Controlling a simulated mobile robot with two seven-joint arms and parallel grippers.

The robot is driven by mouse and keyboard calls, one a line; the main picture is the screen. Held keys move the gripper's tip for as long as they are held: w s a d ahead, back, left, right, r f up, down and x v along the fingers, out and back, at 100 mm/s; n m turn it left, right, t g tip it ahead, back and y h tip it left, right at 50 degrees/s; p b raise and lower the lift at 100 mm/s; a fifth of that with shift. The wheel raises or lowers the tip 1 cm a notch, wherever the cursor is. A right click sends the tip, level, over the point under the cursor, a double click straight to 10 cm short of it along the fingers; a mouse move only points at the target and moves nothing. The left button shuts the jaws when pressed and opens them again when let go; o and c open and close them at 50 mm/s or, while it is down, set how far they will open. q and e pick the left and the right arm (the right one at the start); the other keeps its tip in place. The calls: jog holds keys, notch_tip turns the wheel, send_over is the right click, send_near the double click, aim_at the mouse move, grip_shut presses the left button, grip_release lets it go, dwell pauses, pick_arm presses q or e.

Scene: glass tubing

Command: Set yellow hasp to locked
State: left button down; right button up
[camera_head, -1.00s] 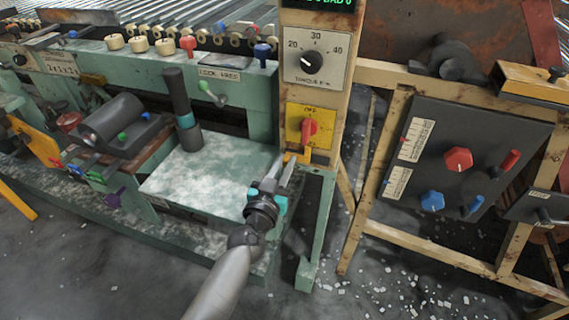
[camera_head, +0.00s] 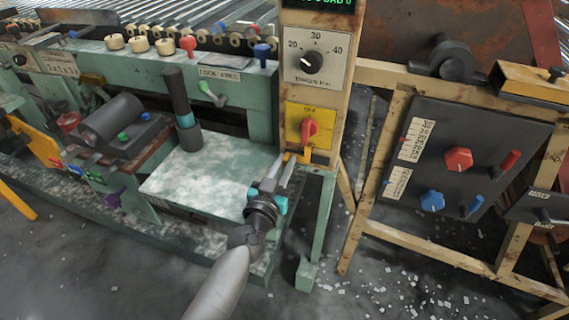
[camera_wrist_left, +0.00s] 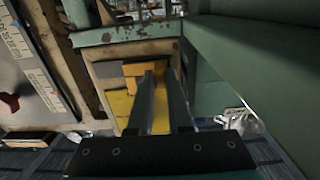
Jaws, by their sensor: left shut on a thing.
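The yellow hasp (camera_head: 305,156) hangs at the lower edge of a yellow plate (camera_head: 293,123) on the cream post, below a red rotary switch (camera_head: 309,130). My left gripper (camera_head: 290,160) reaches up to it from below. In the left wrist view, the two fingers of my left gripper (camera_wrist_left: 161,92) are shut on the yellow hasp (camera_wrist_left: 160,112), with yellow showing between them and to their left. The fingers hide part of the hasp, and its exact setting is hard to tell. My right gripper is not in view.
A torque dial (camera_head: 311,62) sits above on the post. A green bench top (camera_head: 205,180) lies left of my arm. To the right, a dark panel (camera_head: 470,150) with red and blue knobs hangs on a cream frame. White shards litter the floor.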

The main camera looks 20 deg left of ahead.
aim_at(301, 158)
pick_arm(q)
jog(key=shift+s+d+f+p, duration=0.1)
jog(key=shift+d+p, duration=0.45)
jog(key=shift+d, duration=0.95)
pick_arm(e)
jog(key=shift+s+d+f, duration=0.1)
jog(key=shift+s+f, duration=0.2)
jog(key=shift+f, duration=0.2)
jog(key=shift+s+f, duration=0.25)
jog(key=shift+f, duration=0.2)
pick_arm(q)
jog(key=c, duration=0.8)
grip_release()
jog(key=shift+c, duration=0.2)
